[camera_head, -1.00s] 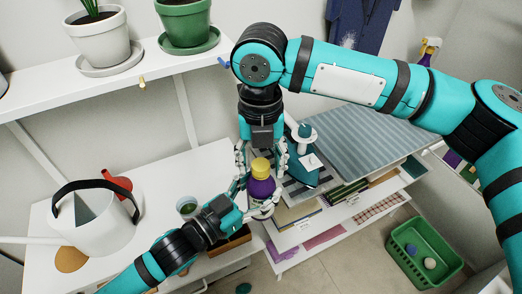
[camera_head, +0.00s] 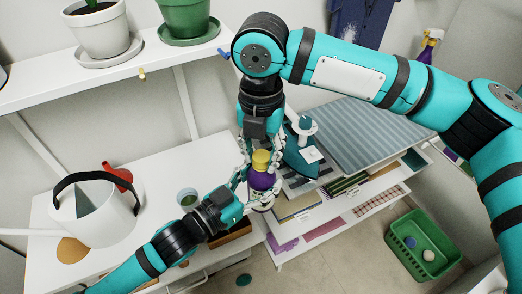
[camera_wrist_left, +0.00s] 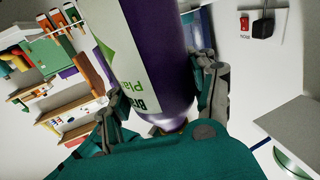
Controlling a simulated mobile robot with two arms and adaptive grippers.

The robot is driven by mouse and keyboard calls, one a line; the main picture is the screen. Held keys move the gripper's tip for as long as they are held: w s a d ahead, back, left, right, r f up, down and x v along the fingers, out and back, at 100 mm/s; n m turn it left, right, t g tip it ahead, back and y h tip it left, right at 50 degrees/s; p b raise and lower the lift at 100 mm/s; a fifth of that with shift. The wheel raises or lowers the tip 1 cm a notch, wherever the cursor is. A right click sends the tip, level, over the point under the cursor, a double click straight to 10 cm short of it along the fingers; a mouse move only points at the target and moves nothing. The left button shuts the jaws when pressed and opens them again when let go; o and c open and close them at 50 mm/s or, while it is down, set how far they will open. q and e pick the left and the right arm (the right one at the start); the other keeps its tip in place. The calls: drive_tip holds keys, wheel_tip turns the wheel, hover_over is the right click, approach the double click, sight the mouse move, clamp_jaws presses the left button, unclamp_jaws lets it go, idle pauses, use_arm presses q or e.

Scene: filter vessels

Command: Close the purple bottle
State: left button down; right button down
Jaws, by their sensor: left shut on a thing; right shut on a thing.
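The purple bottle (camera_head: 262,182) stands roughly upright, held in the air in front of the white table. Its yellow cap (camera_head: 261,160) sits at the top of the bottle; I cannot tell how tightly it is seated. My left gripper (camera_head: 251,187) is shut around the bottle's body from the left.
A white watering can (camera_head: 92,213) with a black handle, a red funnel (camera_head: 118,175) and a small green-filled cup (camera_head: 188,197) stand on the white table (camera_head: 160,180). A green crate (camera_head: 421,247) is on the floor.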

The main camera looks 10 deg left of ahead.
drive_tip(key=m, duration=0.6)
drive_tip(key=shift+d+m, duration=0.1)
drive_tip(key=shift+m, duration=0.3)
drive_tip(key=m, duration=0.6)
drive_tip(key=shift+s, duration=0.1)
drive_tip(key=m, duration=0.6)
drive_tip(key=shift+f+m, duration=0.1)
drive_tip(key=shift+m, duration=0.3)
drive_tip(key=m, duration=0.4)
drive_tip(key=shift+s, duration=0.1)
drive_tip(key=m, duration=0.3)
drive_tip(key=c, duration=0.9)
unclamp_jaws()
wheel_tip(320, 180, up, 12)
drive_tip(key=shift+r, duration=0.1)
